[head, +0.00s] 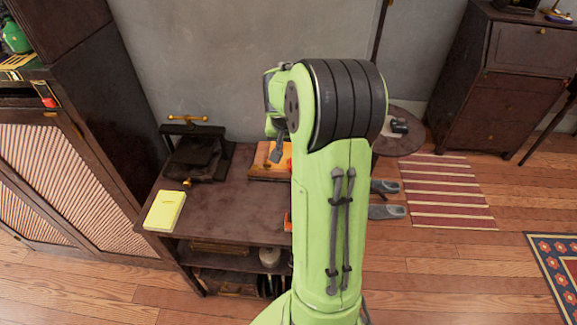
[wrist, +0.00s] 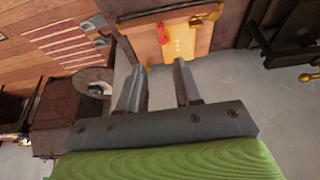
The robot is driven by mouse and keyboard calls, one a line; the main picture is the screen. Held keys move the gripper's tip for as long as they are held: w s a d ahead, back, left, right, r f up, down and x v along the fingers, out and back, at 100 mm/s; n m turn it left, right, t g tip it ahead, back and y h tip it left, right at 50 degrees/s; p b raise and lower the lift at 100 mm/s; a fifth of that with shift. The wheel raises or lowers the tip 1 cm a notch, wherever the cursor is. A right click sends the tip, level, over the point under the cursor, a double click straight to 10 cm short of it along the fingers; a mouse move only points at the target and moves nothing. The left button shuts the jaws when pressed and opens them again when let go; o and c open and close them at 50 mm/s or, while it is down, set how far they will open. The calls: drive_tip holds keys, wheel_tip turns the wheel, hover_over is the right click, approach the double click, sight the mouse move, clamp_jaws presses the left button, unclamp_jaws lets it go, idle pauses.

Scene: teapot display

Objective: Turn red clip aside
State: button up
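A small red piece, which looks like the red clip (wrist: 162,33), sits at the edge of an orange-brown wooden board (wrist: 190,40) at the top of the wrist view. A yellow clip-like piece (wrist: 206,16) is to its right. The board (head: 266,160) also shows on the dark table in the head view, with a bit of red (head: 290,164) mostly hidden behind my arm. My gripper (wrist: 158,66) has its two fingers spread with nothing between them. It is apart from the board. In the head view a grey finger (head: 277,153) shows just above the board.
The dark table (head: 225,205) holds a black press (head: 197,155) with a brass handle and a yellow notebook (head: 165,210). A tall cabinet (head: 100,180) stands at left. A round side table (head: 408,138) is right of my arm. The table's front middle is clear.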

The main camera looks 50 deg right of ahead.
sight(290, 165)
drive_tip(key=b+x, duration=0.3)
drive_tip(key=x, duration=1.2)
drive_tip(key=shift+a+f, duration=0.1)
drive_tip(key=shift+f, duration=0.05)
clamp_jaws()
